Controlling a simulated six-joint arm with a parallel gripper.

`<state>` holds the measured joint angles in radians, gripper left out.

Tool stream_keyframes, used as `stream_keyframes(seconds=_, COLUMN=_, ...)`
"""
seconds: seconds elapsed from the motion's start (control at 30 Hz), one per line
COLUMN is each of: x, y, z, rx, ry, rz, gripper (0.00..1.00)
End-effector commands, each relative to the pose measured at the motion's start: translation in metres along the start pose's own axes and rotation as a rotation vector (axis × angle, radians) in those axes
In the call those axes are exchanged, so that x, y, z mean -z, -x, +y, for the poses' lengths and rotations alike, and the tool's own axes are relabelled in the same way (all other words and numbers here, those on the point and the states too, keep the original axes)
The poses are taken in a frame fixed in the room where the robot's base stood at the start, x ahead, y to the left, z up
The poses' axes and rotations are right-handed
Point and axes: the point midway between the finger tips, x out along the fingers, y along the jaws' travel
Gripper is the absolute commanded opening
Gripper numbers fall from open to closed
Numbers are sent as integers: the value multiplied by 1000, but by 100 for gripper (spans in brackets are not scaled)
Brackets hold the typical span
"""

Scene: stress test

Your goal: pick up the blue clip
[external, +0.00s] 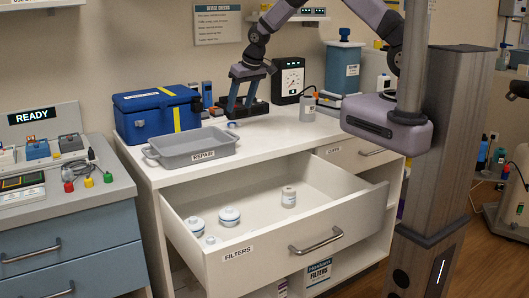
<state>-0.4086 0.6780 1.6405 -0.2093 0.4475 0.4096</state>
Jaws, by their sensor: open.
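My gripper (239,107) reaches down over the white counter, left of the black device with a round dial. Its fingers are apart and point downward. A small pale-blue round piece (232,124) lies on the counter just in front of the fingertips. A narrow blue upright item (207,94) stands left of the gripper, beside the blue case. I cannot tell for sure which thing is the blue clip; it is small or hidden here. Dark parts around the fingertips hide what is between them.
A blue case (152,117) and a grey REPAIR tray (190,150) stand to the left. The dial device (288,82) and a grey bottle (307,108) stand to the right. The FILTERS drawer (262,215) is open in front, with several pale containers. The counter's front middle is clear.

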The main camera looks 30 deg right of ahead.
Motion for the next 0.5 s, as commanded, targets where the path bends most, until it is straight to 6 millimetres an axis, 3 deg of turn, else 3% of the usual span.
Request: stream_keyframes(seconds=0.5, x=0, y=-20, z=0, rx=-1, ry=0, rz=-2, gripper=55)
